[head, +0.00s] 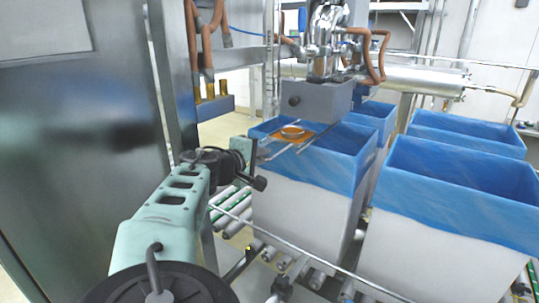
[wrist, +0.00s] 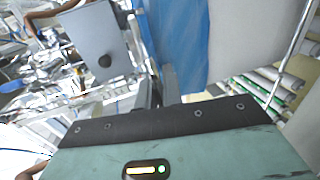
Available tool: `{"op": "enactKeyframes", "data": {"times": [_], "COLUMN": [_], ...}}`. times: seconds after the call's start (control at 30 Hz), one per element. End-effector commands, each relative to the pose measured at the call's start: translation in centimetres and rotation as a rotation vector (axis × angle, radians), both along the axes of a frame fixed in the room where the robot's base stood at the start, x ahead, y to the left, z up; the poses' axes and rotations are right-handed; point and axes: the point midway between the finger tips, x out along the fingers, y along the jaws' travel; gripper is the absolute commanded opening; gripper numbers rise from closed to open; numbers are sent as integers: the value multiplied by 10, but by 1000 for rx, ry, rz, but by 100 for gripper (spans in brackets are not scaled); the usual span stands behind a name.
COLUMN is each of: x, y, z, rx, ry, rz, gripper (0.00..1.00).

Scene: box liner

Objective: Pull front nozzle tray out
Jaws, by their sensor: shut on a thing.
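The front nozzle tray (head: 290,139), an orange plate with a round dish on thin metal rails, sticks out below the grey nozzle housing (head: 315,101), over the open front box (head: 305,200) with a blue liner. My gripper (head: 252,163) is at the tray's near left end, beside the box's top left corner, and is shut on the tray. The exact grip point is small and partly hidden. In the wrist view my gripper's dark fingers (wrist: 160,92) are close together beside the blue liner (wrist: 178,45); what lies between them is not clear.
More blue-lined boxes (head: 455,215) stand to the right and behind. A roller conveyor (head: 232,203) and a metal guard rail (head: 300,253) run below the boxes. A large steel cabinet (head: 80,150) stands at the left, close to my arm.

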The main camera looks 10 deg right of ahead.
Motion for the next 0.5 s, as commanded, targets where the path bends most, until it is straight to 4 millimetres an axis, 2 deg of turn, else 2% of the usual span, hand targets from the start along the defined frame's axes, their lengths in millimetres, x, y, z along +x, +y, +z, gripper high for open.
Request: {"op": "enactKeyframes", "data": {"times": [0.43, 0.47, 0.5], "x": [-4, -4, -3], "y": [3, 3, 3], "z": [0, 0, 0], "rx": [0, 0, 0], "ry": [1, 1, 1], "rz": [-2, -2, -2], "gripper": [0, 13, 17]}}
